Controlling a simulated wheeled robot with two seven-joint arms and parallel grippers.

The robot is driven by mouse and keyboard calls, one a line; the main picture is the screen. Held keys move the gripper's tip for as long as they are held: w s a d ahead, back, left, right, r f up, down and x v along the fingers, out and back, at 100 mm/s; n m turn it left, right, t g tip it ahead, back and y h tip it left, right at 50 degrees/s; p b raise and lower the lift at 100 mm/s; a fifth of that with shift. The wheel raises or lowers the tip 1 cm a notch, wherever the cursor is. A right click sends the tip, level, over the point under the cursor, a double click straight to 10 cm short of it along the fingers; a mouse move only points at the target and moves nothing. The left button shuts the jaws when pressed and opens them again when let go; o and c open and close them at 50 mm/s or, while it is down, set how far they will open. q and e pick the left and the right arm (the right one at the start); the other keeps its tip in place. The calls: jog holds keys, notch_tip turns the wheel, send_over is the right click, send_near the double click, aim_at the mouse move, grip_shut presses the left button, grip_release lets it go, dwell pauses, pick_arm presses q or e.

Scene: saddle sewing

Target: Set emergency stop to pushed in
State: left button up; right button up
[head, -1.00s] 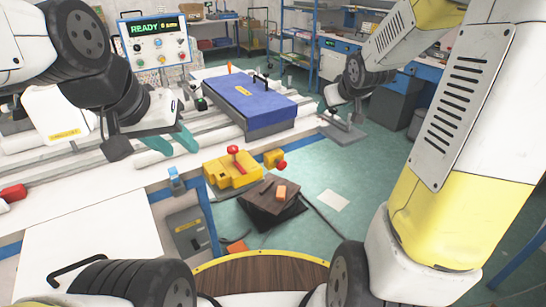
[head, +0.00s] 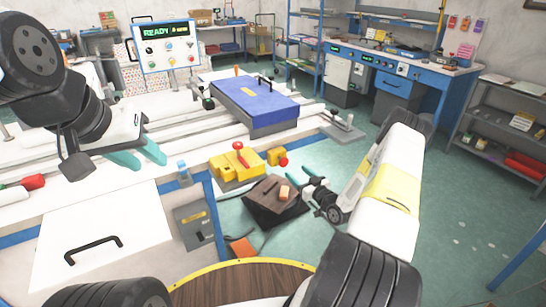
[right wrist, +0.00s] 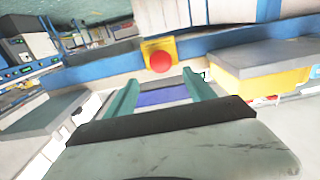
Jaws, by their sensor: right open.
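The emergency stop (head: 283,162) is a red round button on a small yellow box (head: 274,155) at the front edge of the workbench. In the right wrist view the red button (right wrist: 160,61) shows on its yellow plate, ahead of the fingers and between them. My right gripper (head: 308,180) is open and empty, a short way right of and below the button, apart from it. Its two teal fingers also show in the right wrist view (right wrist: 160,90). My left gripper (head: 140,157) is open and empty above the left part of the bench. How far the button is pressed cannot be told.
A yellow block with a red knob (head: 236,165) sits left of the button. A dark pedal box with an orange piece (head: 275,202) stands below, close to my right gripper. A blue pad (head: 255,100) lies on the machine bed. A control panel (head: 166,46) reads READY.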

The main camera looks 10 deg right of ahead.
aim_at(286, 163)
jog(key=x, duration=0.7)
jog(key=shift+w+a, duration=0.25)
grip_shut()
